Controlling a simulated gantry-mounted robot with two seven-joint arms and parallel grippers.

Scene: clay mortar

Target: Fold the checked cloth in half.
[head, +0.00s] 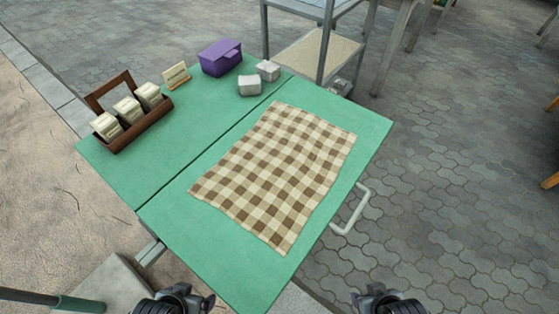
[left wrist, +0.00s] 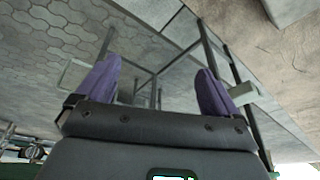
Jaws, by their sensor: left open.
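The brown-and-cream checked cloth (head: 278,172) lies flat and spread out on the green table (head: 205,240), its edges slightly wavy. No fold shows in it. My left gripper (head: 178,298) is at the bottom edge of the head view, in front of the table's near side and apart from the cloth. In the left wrist view my left gripper (left wrist: 158,85) has its two purple fingers wide apart with nothing between them. My right gripper (head: 385,298) is at the bottom right, beyond the table's right edge, partly cut off; its fingers cannot be made out clearly.
A brown wooden caddy (head: 142,125) with cream packets, a small card (head: 176,77), a purple box (head: 220,58) and two pale blocks (head: 255,78) stand at the table's back. A white handle (head: 350,212) sticks out at the right. The green surface around the cloth is clear.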

